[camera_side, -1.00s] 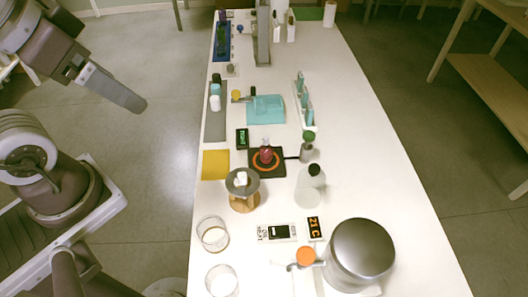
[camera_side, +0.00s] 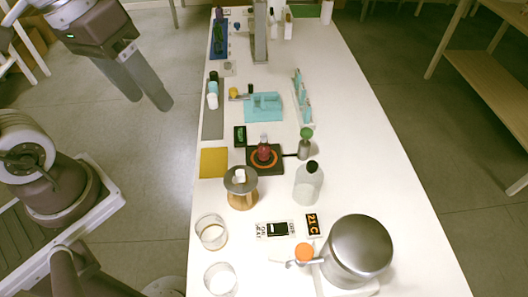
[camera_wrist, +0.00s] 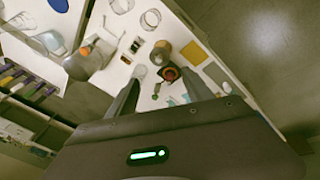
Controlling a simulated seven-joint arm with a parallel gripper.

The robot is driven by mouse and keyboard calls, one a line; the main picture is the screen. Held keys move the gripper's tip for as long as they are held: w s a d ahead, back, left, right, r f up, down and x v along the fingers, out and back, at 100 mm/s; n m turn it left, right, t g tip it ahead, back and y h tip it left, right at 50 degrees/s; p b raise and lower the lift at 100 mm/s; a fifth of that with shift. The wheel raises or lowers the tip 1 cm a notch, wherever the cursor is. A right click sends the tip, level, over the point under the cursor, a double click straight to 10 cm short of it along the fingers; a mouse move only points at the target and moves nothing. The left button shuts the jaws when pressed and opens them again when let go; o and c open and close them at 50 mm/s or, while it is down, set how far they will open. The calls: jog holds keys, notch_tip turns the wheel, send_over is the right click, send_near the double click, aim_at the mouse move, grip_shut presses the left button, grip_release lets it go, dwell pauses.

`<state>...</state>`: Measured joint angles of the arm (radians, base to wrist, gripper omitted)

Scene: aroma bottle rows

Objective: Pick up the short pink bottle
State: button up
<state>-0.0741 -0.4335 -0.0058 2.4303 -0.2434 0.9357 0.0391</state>
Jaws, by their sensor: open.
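A small pink-red bottle (camera_side: 264,149) stands upright on a black square plate (camera_side: 277,167) with an orange ring, near the middle of the white table. It is the only clearly pink bottle I can make out. In the wrist view the bottle (camera_wrist: 170,73) shows small, between and beyond the fingertips. My gripper (camera_side: 149,100) is open and empty, high up to the left of the table and well apart from the bottle. Both fingers of my gripper (camera_wrist: 162,82) show in the wrist view with a wide gap.
Several small bottles are on a grey mat (camera_side: 213,125). A large metal pot (camera_side: 358,248) is at the near end. The right table edge is clear.

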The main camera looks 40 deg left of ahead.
jog(key=w+d+f+n+g+h, duration=0.3)
jog(key=w+f+n+h, duration=0.1)
jog(key=w, duration=0.3)
jog(key=n+t+h, duration=0.2)
jog(key=n+h, duration=0.4)
jog(key=n, duration=0.5)
send_over(264, 151)
jog(key=s+a, duration=0.2)
jog(key=a, duration=0.2)
notch_tip(264, 151, down, 16)
jog(key=a+f+n+t, duration=0.1)
jog(key=f, duration=0.2)
jog(key=w+a+f+n+t, duration=0.1)
jog(key=f+n, duration=0.1)
jog(key=f, duration=0.2)
jog(key=a+f+n+t, duration=0.1)
jog(key=f+n, duration=0.1)
jog(key=f, duration=0.2)
jog(key=shift+w, duration=0.15)
jog(key=shift+n+t+h, duration=0.3)
jog(key=shift+n, duration=0.1)
jog(key=x, duration=0.7)
jog(key=shift+s+f, duration=0.25)
jog(key=shift+f, duration=0.15)
jog(key=shift+c, duration=0.4)
grip_shut()
